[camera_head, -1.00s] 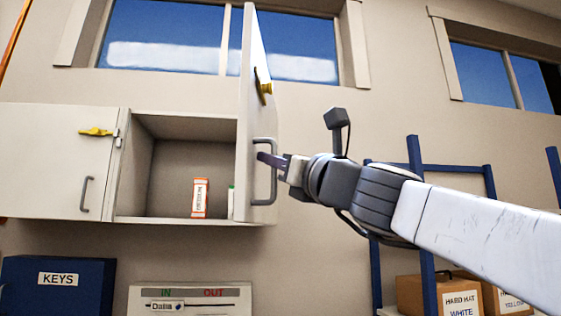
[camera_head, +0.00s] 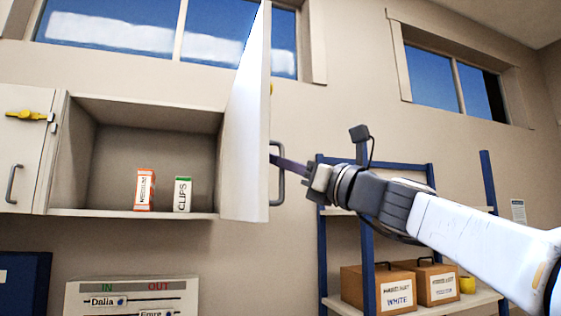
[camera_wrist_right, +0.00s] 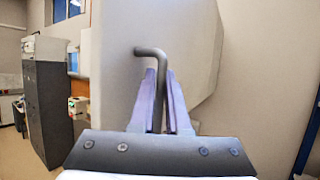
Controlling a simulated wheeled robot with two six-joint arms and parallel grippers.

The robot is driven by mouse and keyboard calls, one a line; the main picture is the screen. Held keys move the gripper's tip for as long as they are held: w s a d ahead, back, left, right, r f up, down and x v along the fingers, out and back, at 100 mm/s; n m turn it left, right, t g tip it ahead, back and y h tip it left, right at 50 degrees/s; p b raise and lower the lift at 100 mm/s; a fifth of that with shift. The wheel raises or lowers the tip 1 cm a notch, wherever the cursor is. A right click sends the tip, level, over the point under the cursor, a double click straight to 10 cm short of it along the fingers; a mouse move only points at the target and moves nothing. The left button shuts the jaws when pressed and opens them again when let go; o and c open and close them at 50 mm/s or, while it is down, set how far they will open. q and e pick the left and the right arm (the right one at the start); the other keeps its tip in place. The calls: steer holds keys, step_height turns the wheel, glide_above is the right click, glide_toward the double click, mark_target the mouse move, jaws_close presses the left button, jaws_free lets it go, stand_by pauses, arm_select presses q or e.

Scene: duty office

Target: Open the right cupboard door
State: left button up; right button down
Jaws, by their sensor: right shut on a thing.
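The right cupboard door (camera_head: 247,130) is swung wide open and is seen at a steep angle. Its grey bar handle (camera_head: 280,174) is on the face turned to the right. My right gripper (camera_head: 276,160) is shut on this handle. In the right wrist view the two fingers (camera_wrist_right: 160,100) close around the handle's bar (camera_wrist_right: 152,52), with the pale door (camera_wrist_right: 190,45) behind. The open cupboard compartment (camera_head: 152,112) holds an orange-and-white box (camera_head: 144,189) and a green-and-white CLIPS box (camera_head: 182,194). My left gripper is in neither current view.
The left cupboard door (camera_head: 22,150) is shut, with a yellow latch (camera_head: 28,115) and a handle. A blue shelf rack (camera_head: 368,255) with cardboard boxes (camera_head: 378,290) stands at the lower right, behind my arm. An IN/OUT board (camera_head: 130,297) is below the cupboard.

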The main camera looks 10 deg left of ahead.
steer(key=shift+w+f, duration=0.1)
steer(key=shift+f, duration=0.1)
steer(key=c, duration=1.3)
jaws_free()
steer(key=shift+o, duration=0.6)
steer(key=b+v, duration=0.6)
steer(key=v, duration=0.4)
steer(key=shift+d, duration=0.2)
